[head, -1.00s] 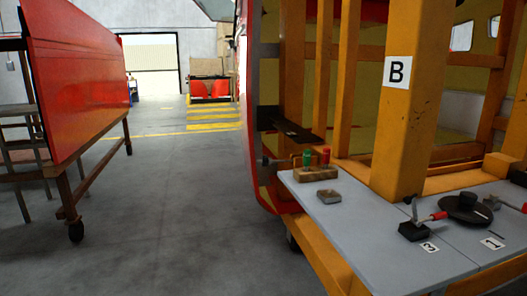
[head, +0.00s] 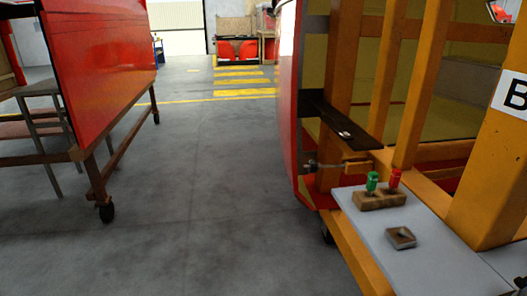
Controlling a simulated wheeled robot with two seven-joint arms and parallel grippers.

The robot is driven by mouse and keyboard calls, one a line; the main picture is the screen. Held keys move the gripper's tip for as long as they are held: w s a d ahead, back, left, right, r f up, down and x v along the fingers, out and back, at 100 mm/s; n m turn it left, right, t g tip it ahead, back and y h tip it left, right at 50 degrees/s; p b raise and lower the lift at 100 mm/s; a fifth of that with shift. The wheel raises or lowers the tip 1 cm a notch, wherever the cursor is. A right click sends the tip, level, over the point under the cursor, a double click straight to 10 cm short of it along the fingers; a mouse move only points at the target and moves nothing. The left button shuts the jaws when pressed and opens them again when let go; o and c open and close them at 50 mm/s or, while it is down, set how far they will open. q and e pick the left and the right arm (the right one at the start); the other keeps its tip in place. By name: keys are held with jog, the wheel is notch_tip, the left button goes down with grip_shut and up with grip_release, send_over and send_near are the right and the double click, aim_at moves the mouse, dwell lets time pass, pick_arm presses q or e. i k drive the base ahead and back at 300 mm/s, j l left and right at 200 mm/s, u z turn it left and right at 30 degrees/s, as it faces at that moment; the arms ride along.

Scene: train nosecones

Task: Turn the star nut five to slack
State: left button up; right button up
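No star nut marked five can be made out. A thin grey rod (head: 335,166) runs level between the edge of the red nosecone (head: 287,110) and a yellow wooden block (head: 358,167) on the frame. A small dark knob-like piece (head: 311,166) sits at its left end; it is too small to tell whether it is a star nut. A dark shelf-like bracket (head: 330,118) is just above, with a small pale item (head: 345,134) on it. Neither of my grippers is in view.
A grey tabletop (head: 440,254) carries a wooden block (head: 378,200) with a green (head: 372,182) and a red (head: 394,178) handled piece, and a small square tray (head: 400,238). A red panel on a wheeled stand (head: 98,75) is at left. The floor (head: 210,190) between is clear.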

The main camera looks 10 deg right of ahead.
aim_at(314, 166)
jog(key=i+j, duration=0.15)
jog(key=i, duration=0.7)
jog(key=i+j, duration=0.1)
jog(key=i, duration=0.7)
jog(key=i+j+z, duration=0.1)
jog(key=i+z, duration=0.2)
jog(key=z, duration=0.15)
jog(key=i+j+z, duration=0.2)
jog(key=z, duration=0.3)
jog(key=i+j+z, duration=0.3)
jog(key=z, duration=0.15)
jog(key=i+j+z, duration=0.2)
jog(key=j+z, duration=0.25)
jog(key=l, duration=0.1)
